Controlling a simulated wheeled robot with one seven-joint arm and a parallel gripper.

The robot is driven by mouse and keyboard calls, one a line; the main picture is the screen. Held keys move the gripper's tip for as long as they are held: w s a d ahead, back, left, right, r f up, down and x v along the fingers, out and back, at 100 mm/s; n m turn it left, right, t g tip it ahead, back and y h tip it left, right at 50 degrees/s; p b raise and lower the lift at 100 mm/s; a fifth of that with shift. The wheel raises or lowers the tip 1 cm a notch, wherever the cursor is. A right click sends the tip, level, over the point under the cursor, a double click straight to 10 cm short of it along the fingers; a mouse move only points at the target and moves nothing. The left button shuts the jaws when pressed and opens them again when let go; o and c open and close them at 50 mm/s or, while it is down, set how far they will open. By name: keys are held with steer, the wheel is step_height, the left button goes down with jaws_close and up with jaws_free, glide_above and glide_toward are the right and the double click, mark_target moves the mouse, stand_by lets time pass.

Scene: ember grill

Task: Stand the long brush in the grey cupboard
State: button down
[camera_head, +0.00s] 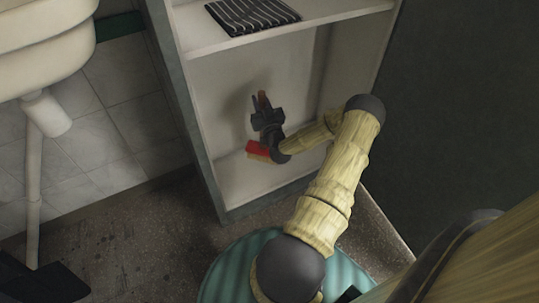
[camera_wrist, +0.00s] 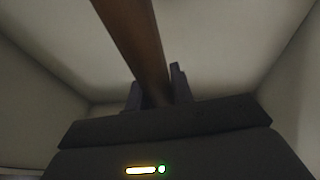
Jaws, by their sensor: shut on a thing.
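The long brush has a red head with tan bristles (camera_head: 259,151) low inside the grey cupboard (camera_head: 208,165), at or just above its bottom board; I cannot tell if it touches. My gripper (camera_head: 262,103) is inside the cupboard's lower compartment, shut on the brush's brown handle. The handle's top end shows just above the fingers. In the wrist view the brown handle (camera_wrist: 138,45) runs up from between the dark fingers (camera_wrist: 158,92), slightly tilted. The brush looks roughly upright. Part of its handle is hidden behind my gripper.
A shelf (camera_head: 290,27) above the lower compartment holds a dark striped cloth (camera_head: 252,14). A white basin (camera_head: 45,45) with a pipe stands at the left. A dark panel (camera_head: 460,100) is at the right. A round teal striped thing (camera_head: 228,268) lies on the floor in front.

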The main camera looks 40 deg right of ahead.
steer(key=shift+w, duration=0.35)
step_height(320, 180, down, 6)
steer(key=b, duration=0.3)
steer(key=shift+b, duration=0.3)
steer(key=shift+f+b, duration=1.15)
steer(key=shift+f, duration=0.8)
